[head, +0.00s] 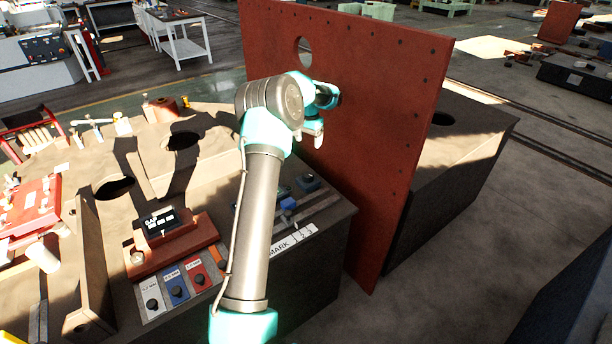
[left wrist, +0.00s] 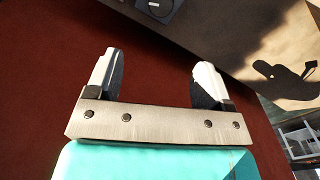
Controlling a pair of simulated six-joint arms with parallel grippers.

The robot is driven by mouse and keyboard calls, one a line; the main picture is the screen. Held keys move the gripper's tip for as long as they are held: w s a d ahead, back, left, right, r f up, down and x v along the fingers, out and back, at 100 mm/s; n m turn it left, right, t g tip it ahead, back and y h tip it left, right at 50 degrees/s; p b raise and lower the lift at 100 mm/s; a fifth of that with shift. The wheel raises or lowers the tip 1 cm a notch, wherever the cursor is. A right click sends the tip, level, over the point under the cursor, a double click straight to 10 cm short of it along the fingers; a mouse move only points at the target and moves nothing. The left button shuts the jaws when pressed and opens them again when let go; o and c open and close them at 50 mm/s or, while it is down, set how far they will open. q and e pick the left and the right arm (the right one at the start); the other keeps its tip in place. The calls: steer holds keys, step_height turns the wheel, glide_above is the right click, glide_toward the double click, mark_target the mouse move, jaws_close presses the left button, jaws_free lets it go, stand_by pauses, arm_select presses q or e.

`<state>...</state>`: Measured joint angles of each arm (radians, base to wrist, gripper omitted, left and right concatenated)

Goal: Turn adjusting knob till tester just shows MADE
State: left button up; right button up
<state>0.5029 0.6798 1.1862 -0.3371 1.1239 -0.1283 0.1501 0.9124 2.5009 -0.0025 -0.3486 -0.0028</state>
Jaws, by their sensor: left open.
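My left gripper (head: 318,137) is open and empty beside the upright red-brown panel (head: 365,110). In the left wrist view its two pale fingers stand wide apart (left wrist: 157,75). A round grey knob-like part on a dark block (left wrist: 155,7) shows at the top edge there, beyond the fingertips and apart from them. In the head view a small blue-grey block with a round top (head: 308,181) sits on the bench below the gripper. I cannot tell which part is the adjusting knob. A black box marked GAP (head: 162,222) sits on a red-brown base; no MADE is readable. My right gripper is out of view.
A label strip reading MARK (head: 292,240) is at the bench's right edge. My left arm hides part of the bench. The panel bounds the right side.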

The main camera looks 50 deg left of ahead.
mark_target(308, 174)
arm_select(q)
steer(key=shift+a+r, duration=0.1)
stand_by(0.3)
step_height(308, 174, down, 18)
steer(key=shift+r, duration=0.25)
stand_by(0.4)
steer(key=shift+c, duration=0.3)
steer(key=c, duration=0.9)
steer(key=shift+o, duration=0.2)
steer(key=shift+n, duration=1)
